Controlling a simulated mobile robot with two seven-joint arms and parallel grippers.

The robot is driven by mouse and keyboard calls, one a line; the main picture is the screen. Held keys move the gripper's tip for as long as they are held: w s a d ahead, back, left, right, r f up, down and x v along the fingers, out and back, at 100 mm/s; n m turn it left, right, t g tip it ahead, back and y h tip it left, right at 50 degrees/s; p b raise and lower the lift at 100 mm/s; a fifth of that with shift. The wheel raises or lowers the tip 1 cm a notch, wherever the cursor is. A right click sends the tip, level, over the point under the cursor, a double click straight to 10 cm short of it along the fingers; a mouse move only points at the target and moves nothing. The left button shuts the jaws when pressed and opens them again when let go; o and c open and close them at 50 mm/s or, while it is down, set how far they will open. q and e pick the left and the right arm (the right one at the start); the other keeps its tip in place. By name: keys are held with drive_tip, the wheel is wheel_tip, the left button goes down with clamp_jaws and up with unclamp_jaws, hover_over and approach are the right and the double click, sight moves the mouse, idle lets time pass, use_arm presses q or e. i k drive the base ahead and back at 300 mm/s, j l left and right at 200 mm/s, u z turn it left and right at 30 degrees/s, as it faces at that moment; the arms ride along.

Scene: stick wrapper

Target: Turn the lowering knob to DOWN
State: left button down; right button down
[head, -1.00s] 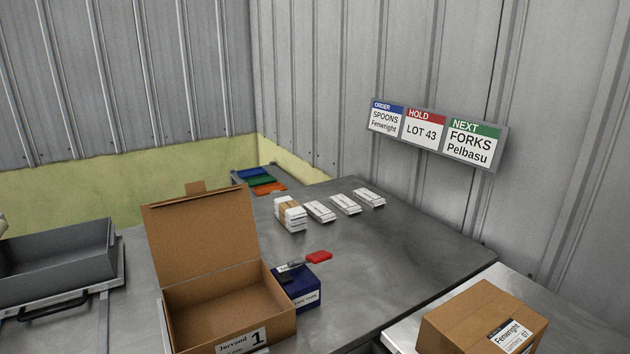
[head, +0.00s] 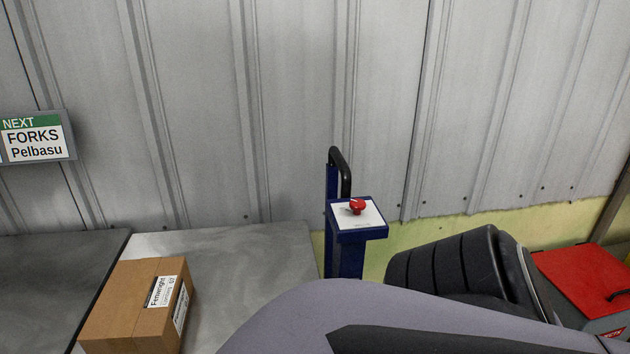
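A red knob (head: 357,206) sits on the white top plate (head: 346,218) of a dark blue post (head: 345,257) in the middle of the head view. Marks on the plate are too small to read, so I cannot tell which way the knob points. The post has a black curved handle (head: 339,160) behind it. My own arm crosses the lower right of the view, in front of the post's lower part. Neither gripper shows.
A closed cardboard box (head: 128,310) labelled Fenwright stands on the metal table (head: 230,255) at left. A red lidded container (head: 585,280) is at far right. A NEXT FORKS Pelbasu sign (head: 35,138) hangs on the corrugated wall.

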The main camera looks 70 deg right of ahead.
sight(357, 206)
drive_tip(key=z, duration=2.35)
drive_tip(key=l, duration=1.2)
drive_tip(key=z, duration=0.05)
